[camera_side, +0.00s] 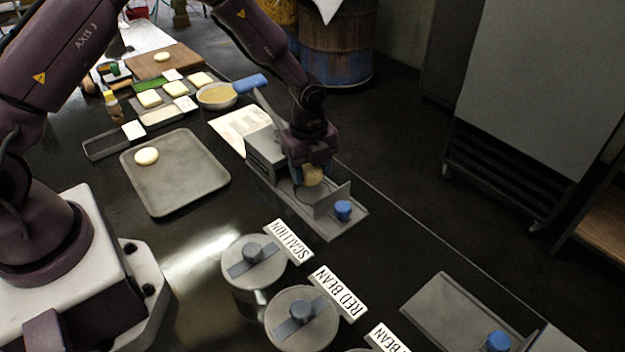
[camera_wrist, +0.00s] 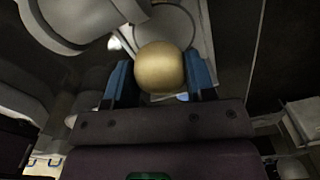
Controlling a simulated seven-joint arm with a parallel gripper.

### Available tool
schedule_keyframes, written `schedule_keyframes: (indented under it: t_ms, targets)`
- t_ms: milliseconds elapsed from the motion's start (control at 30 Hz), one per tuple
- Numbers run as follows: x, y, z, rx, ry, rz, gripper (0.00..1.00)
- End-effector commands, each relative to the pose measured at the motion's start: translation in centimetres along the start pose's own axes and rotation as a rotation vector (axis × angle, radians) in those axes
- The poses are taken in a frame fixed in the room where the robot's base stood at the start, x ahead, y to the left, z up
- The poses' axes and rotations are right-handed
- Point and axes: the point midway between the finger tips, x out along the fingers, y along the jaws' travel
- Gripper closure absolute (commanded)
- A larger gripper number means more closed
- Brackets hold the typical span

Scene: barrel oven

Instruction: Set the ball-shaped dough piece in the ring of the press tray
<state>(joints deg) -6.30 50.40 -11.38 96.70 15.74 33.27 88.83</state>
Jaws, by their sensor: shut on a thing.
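The ball-shaped dough piece (camera_side: 313,175) is pale tan. It also shows in the wrist view (camera_wrist: 160,68), between the two blue fingers. My gripper (camera_wrist: 160,82) is shut on it. In the side view my gripper (camera_side: 308,170) points down over the grey press tray (camera_side: 328,226), with the dough between its fingers. A round outline, apparently the ring (camera_wrist: 168,22), lies partly hidden behind the dough in the wrist view. I cannot tell whether the dough touches the tray or ring. The tray has an upright plate and a blue knob (camera_side: 343,209) at its near end.
A flat grey tray (camera_side: 185,195) with a pale dough round (camera_side: 146,156) lies to the left. Lidded pots (camera_side: 252,262) stand near the front beside labels reading SCALLION and RED BEAN.

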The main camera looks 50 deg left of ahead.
Motion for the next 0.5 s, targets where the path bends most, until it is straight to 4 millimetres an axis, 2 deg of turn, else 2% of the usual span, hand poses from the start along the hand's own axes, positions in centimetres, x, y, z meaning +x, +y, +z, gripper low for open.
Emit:
schedule_keyframes:
  t_ms: [100,300,500]
  targets:
    - [1.1,-0.7,0.1,0.000,0.000,0.002,0.73]
    - [3.6,-0.5,0.1,0.001,0.000,0.002,0.73]
    - [3.8,-0.6,0.1,0.000,0.000,-0.001,0.73]
